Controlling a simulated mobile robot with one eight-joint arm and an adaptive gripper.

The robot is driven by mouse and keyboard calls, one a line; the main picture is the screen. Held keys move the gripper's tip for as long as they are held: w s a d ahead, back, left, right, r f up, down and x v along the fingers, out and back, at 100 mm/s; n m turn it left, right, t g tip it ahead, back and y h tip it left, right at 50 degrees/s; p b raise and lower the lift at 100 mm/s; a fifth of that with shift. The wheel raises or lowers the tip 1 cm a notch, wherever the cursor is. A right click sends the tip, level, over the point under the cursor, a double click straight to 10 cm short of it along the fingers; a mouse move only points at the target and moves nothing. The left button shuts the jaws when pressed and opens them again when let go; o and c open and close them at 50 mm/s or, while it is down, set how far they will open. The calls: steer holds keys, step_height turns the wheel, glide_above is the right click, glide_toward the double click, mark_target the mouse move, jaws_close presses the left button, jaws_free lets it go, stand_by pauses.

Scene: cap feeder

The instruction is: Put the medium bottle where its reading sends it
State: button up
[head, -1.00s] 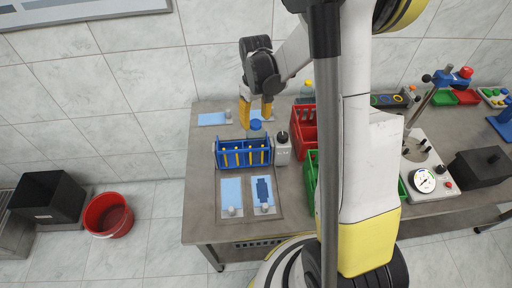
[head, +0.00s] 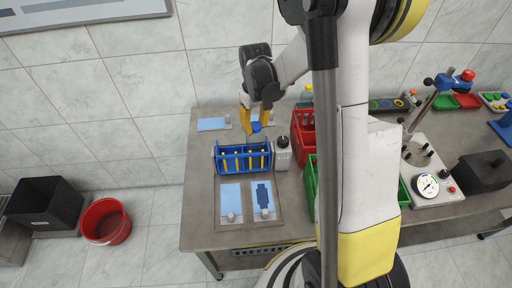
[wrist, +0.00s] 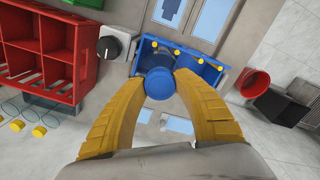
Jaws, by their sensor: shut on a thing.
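My gripper (head: 256,122) has its yellow fingers closed on the blue cap of a bottle. The blue cap (wrist: 160,84) sits between the fingertips in the wrist view. The bottle's body is mostly hidden, so I cannot tell its size. A blue rack (head: 243,170) with several yellow-topped items is just in front of the cap in the head view; it also shows beyond the cap in the wrist view (wrist: 205,62). I cannot tell whether the bottle touches the rack. A machine with a round dial (head: 427,186) stands to the right; its reading is too small to tell.
A grey box with a black knob (head: 282,156) stands right of the rack. A red crate (head: 297,146) and green crate (head: 312,185) follow. Light blue pads (head: 231,195) lie in front and behind (head: 212,124). A red bucket (head: 106,222) and black bin (head: 48,205) stand on the floor.

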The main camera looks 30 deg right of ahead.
steer(key=shift+r, duration=0.15)
step_height(320, 180, up, 13)
steer(key=p, duration=0.8)
stand_by(1.4)
stand_by(0.3)
